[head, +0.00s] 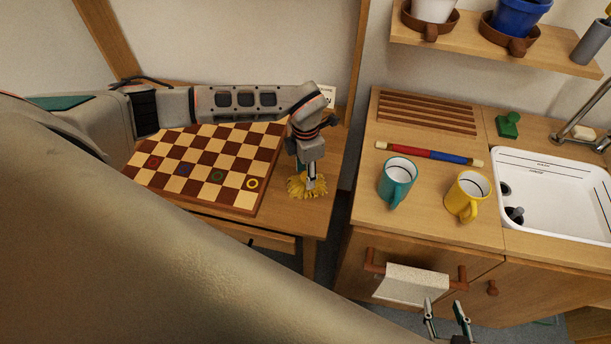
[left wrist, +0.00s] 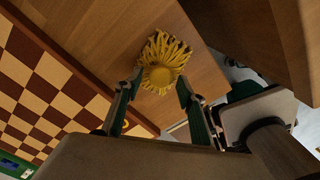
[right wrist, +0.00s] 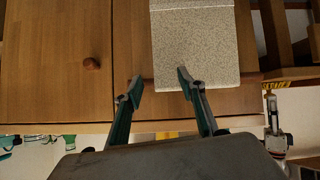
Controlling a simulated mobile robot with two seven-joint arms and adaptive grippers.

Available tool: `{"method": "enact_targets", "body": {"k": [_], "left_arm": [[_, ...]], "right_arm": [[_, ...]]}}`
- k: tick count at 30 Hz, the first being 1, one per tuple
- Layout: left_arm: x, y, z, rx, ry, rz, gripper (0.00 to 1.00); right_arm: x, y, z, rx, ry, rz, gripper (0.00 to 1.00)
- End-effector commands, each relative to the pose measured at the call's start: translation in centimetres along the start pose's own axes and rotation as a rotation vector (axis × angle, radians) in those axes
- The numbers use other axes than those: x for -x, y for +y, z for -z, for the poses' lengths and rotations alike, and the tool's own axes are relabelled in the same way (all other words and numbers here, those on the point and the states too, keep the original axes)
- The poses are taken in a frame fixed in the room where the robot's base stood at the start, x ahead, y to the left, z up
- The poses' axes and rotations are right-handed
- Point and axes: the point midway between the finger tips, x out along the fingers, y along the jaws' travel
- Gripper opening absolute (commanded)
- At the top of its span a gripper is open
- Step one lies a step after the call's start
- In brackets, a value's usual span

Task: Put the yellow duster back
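The yellow duster (head: 301,188) is a fringed yellow head lying on the wooden side table (head: 285,222), just right of the checkered board. My left gripper (head: 311,182) points down at it from above. In the left wrist view, the duster (left wrist: 163,70) lies ahead, between the two spread fingers (left wrist: 157,95). The fingers are open; whether they touch the fringe I cannot tell. A handle on the duster is not visible. My right gripper (head: 447,312) is open and empty near the white cloth; in the right wrist view its fingers (right wrist: 157,85) are spread before it.
The checkered board (head: 205,165) covers most of the side table. The counter holds a teal mug (head: 397,182), a yellow mug (head: 466,196), a red-blue rod (head: 425,153) and a sink (head: 560,195). A white cloth (head: 412,284) hangs on a rail. A wall shelf (head: 480,50) holds pots.

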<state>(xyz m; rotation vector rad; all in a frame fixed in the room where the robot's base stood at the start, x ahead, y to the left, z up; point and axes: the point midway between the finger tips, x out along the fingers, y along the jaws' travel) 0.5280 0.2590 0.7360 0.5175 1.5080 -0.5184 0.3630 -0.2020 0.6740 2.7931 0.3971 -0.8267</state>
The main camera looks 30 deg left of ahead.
Motion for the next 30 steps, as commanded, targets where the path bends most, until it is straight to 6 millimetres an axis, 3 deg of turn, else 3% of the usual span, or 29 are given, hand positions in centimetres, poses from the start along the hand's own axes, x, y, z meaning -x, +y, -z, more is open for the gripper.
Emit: {"method": "enact_targets", "body": {"k": [6,13,19,30], "left_arm": [[4.8,0.1,-0.1,-0.001,-0.003,-0.004,0.40],[8.6,0.1,-0.1,0.000,-0.002,-0.003,0.40],[9.9,0.1,0.0,0.000,0.000,-0.001,0.40],[10.1,0.0,0.0,0.000,0.000,-0.001,0.40]], "right_arm": [[0.0,0.0,0.0,0.000,0.001,0.000,0.40],[0.0,0.0,0.0,0.000,0.000,0.000,0.40],[0.0,0.0,-0.1,0.000,0.000,0.000,0.40],[-0.1,0.0,-0.2,0.000,-0.002,0.001,0.40]]}}
